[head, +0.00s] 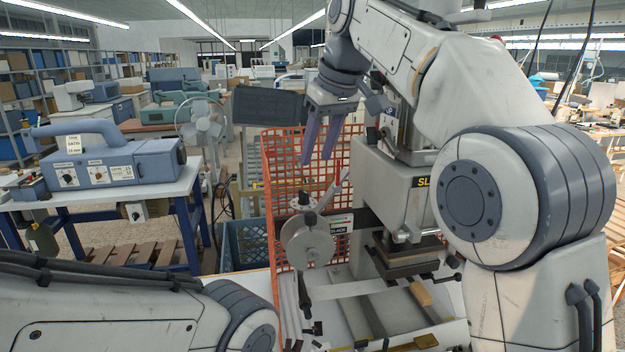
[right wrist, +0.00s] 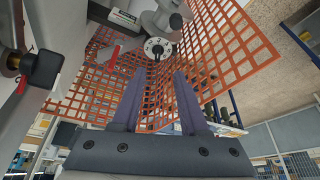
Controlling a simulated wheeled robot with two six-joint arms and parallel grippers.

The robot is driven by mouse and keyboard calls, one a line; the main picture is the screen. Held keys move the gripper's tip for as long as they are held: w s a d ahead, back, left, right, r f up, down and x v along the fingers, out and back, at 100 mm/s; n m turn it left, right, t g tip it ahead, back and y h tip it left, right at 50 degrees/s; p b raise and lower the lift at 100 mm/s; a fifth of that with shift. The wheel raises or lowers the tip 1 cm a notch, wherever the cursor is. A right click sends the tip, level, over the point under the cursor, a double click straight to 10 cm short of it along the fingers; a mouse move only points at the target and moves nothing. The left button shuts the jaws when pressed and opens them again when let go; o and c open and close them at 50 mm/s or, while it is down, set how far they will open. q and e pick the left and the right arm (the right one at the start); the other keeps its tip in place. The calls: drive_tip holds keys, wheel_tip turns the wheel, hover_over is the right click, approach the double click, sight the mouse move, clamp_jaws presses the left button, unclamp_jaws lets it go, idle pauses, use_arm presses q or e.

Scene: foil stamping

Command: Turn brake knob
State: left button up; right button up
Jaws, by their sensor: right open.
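I cannot tell for sure that this is the brake knob. The fingers also show in the right wrist view (right wrist: 158,80). My left gripper is out of view; only its arm shows at the lower left.
The stamping press (head: 388,200) stands right of the reel. An orange mesh guard (head: 270,180) rises behind and beside the reel. A blue crate (head: 243,245) sits left of it. A blue-grey device (head: 110,160) rests on a side table at left.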

sight(306, 193)
drive_tip(key=x, duration=1)
drive_tip(key=shift+w+d+f+b, duration=0.1)
drive_tip(key=shift+w+b, duration=0.15)
drive_tip(key=shift+b, duration=0.1)
clamp_jaws()
